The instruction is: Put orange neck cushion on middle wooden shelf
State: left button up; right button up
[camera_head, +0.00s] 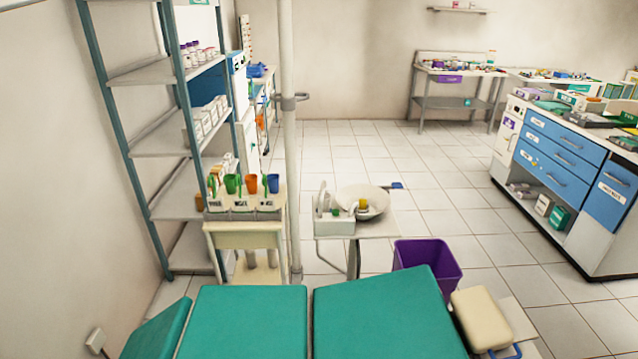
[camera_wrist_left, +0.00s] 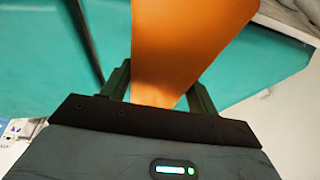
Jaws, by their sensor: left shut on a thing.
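My left gripper (camera_wrist_left: 160,84) shows only in the left wrist view, shut on the orange neck cushion (camera_wrist_left: 185,35). The cushion is flat and smooth here, stands between the two dark fingers and runs out of the picture at the top. Teal padding lies behind it. Neither cushion nor gripper is in the head view. A shelf unit (camera_head: 121,127) with blue-grey posts and pale boards stands at the left in the head view. Its middle board (camera_head: 157,142) carries small white boxes at its right end; its left part is bare. I cannot tell whether the boards are wood. My right gripper is not in view.
A teal padded chair (camera_head: 245,318) fills the front. Behind it stand a small cream table (camera_head: 243,229) with cups, a white pole (camera_head: 288,150), a basin (camera_head: 368,205) and a purple bin (camera_head: 455,272). A blue-drawered cabinet (camera_head: 565,160) is at right. The tiled floor between is clear.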

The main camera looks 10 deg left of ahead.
pick_arm(q)
jog(key=w+r, duration=0.1)
jog(key=r, duration=0.1)
jog(key=w+r, duration=0.2)
jog(key=r, duration=0.1)
jog(key=w+r, duration=0.2)
jog(key=shift+w+d+r, duration=0.2)
jog(key=shift+r, duration=0.15)
notch_tip(320, 180, up, 29)
jog(key=s+d+m+h, duration=0.1)
jog(key=m, duration=0.1)
jog(key=shift+d+f+m, duration=0.15)
jog(key=shift+d+m, duration=0.15)
jog(key=shift+m, duration=0.1)
jog(key=shift+s, duration=0.1)
